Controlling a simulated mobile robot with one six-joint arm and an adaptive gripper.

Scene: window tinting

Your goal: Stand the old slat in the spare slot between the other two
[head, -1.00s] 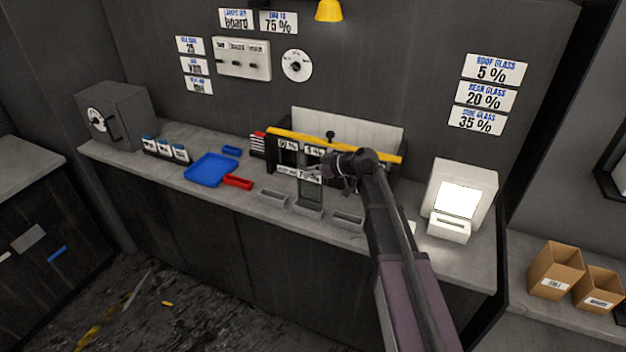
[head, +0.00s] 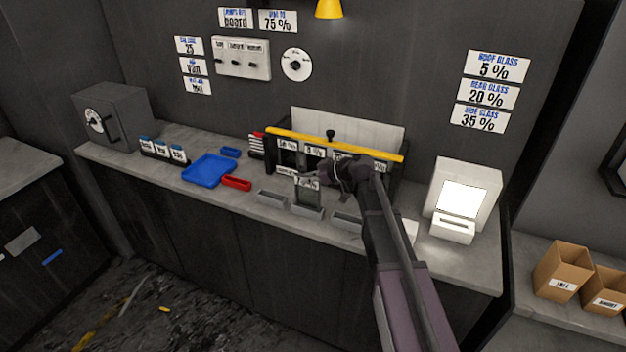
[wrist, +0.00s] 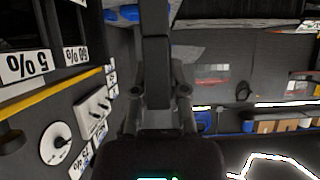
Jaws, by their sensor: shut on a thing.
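The old slat (head: 308,195) is a dark, thin upright plate with a white percentage label near its top. My gripper (head: 322,178) is shut on its upper part, from the right. The slat stands at the middle grey slot (head: 307,211), with its lower end at or inside it; the exact depth is hard to tell. A left grey slot (head: 271,198) and a right grey slot (head: 347,219) flank it. In the wrist view, my gripper (wrist: 157,95) shows close up with a dark bar between its fingers.
A rack with a yellow bar (head: 300,139) and labelled bays stands behind my gripper. A white lit box (head: 462,200) stands at the right. The counter's front edge is close to the slots.

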